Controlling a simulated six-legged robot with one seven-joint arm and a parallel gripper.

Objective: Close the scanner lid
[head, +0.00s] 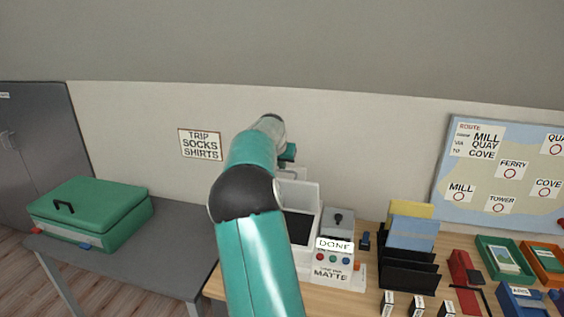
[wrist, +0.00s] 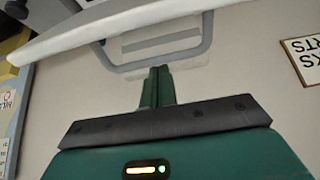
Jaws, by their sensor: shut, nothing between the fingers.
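The scanner (head: 299,230) stands on the wooden desk, partly hidden behind my arm, with its dark glass showing. Its white lid (head: 302,193) is raised, standing up at the back. In the wrist view the lid's pale edge (wrist: 210,16) crosses the top, with a grey loop handle (wrist: 206,48) beside it. My gripper (wrist: 157,72) is shut and empty, its fingertips close to the handle; I cannot tell whether they touch. In the head view my gripper (head: 288,155) is above the lid, mostly hidden by my arm.
In front of the scanner is a panel with buttons, marked DONE and MATTE (head: 333,262). To its right are a grey box (head: 338,222), a black file rack (head: 408,268) and several trays. A green suitcase (head: 90,212) lies on the grey table at left. The wall is close behind.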

